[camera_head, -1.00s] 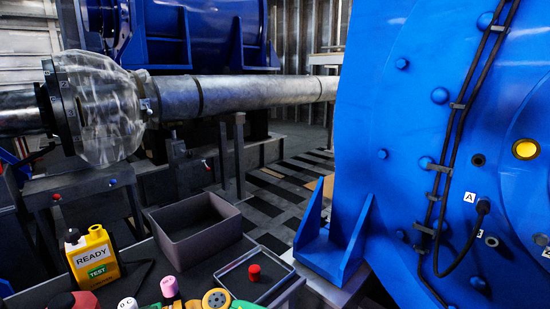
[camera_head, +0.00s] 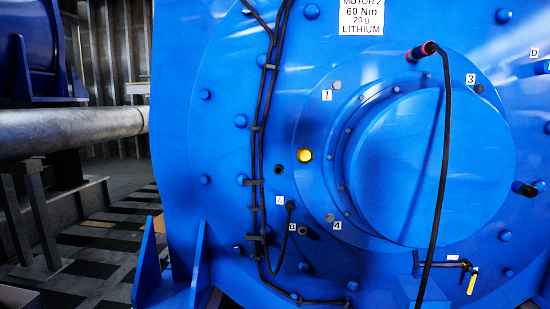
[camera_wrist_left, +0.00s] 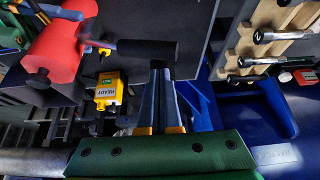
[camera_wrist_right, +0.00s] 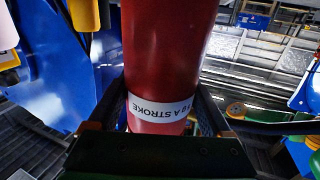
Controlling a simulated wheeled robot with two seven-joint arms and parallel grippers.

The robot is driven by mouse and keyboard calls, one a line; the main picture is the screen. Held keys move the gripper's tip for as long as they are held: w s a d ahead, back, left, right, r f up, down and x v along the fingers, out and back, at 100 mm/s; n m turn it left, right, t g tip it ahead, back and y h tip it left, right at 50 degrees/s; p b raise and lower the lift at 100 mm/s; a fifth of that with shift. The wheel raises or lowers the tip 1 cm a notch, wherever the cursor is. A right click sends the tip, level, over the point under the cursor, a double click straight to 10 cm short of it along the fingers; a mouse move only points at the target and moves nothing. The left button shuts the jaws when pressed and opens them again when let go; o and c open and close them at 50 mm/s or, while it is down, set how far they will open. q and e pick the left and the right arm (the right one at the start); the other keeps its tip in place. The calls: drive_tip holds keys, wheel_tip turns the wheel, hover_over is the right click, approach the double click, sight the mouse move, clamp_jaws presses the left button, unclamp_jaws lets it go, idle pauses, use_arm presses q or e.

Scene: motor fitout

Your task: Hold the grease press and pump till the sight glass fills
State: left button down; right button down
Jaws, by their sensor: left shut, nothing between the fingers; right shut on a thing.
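The blue motor end (camera_head: 250,50) fills the head view, with a label reading MOTOR 2, 60 Nm, 20 g, LITHIUM (camera_head: 361,16). The sight glass (camera_head: 305,155) is a small round yellow window left of the bearing cover. A black hose (camera_head: 440,160) hangs from a red-and-black coupler (camera_head: 421,51) at the cover's upper edge. My right gripper (camera_wrist_right: 160,110) is shut around the red grease press (camera_wrist_right: 165,50), labelled "A STROKE". My left gripper (camera_wrist_left: 160,75) is shut and empty, its tips close to the press's black handle (camera_wrist_left: 147,48); contact is unclear. The press barrel (camera_wrist_left: 62,52) also shows there.
The yellow READY tester (camera_wrist_left: 110,92) shows left of my left fingers. A wooden rack (camera_wrist_left: 260,35) holds several metal tools at upper right. Black cables (camera_head: 258,130) run down the motor face. A small yellow-handled valve (camera_head: 472,283) sits low on the motor. A grey shaft (camera_head: 70,130) is at left.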

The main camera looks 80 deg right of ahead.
use_arm(q)
drive_tip(key=shift+r, duration=2.55)
use_arm(e)
unclamp_jaws()
drive_tip(key=v, duration=1.2)
